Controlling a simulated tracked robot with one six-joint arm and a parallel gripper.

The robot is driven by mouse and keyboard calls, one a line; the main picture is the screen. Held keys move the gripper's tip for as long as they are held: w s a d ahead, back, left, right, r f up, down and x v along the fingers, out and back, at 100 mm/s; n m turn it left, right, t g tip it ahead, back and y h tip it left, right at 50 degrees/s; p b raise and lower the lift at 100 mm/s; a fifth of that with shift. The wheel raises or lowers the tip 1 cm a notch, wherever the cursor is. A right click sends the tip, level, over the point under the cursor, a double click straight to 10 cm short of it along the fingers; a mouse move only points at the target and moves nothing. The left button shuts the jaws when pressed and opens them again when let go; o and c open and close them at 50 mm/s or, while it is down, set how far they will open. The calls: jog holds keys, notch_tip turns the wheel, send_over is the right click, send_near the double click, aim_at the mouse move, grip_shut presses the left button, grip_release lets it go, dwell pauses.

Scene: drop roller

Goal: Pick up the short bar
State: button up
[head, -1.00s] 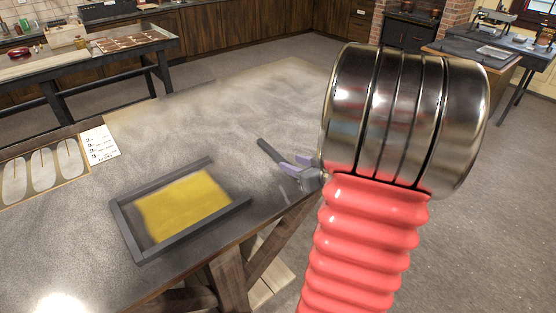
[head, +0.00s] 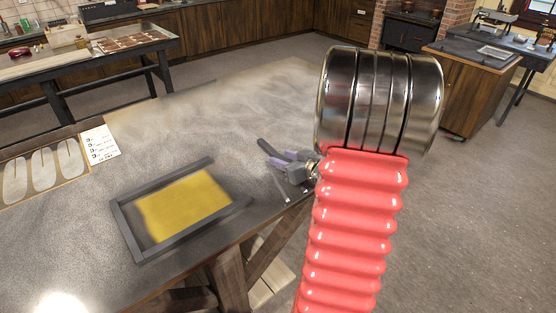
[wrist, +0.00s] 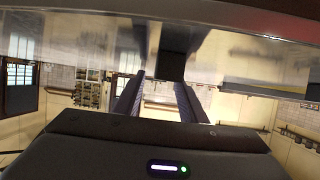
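A short dark bar (head: 267,148) lies on the grey tabletop right of the yellow-filled frame in the head view. My gripper (head: 274,168), with purple-grey fingers, is low at the table's right part, its fingers around or beside the bar's near end; the head view does not settle which. In the wrist view, the two fingers of my gripper (wrist: 158,88) stand apart. A dark block (wrist: 172,66), seemingly the bar, shows at their tips, partly overlapped by the right finger. Whether they touch it is unclear.
A dark rectangular frame (head: 128,232) around a yellow patch (head: 185,205) lies left of my gripper. A white card (head: 100,145) and a panel with pale ovals (head: 42,176) lie farther left. The table's right edge is close to my gripper. The far tabletop is clear.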

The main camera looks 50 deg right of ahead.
jog(key=shift+w+d+f, duration=0.1)
jog(key=shift+w+f, duration=0.15)
jog(key=shift+w, duration=0.35)
jog(key=shift+c, duration=0.7)
grip_shut()
jog(key=shift+r, duration=0.1)
dwell(0.5)
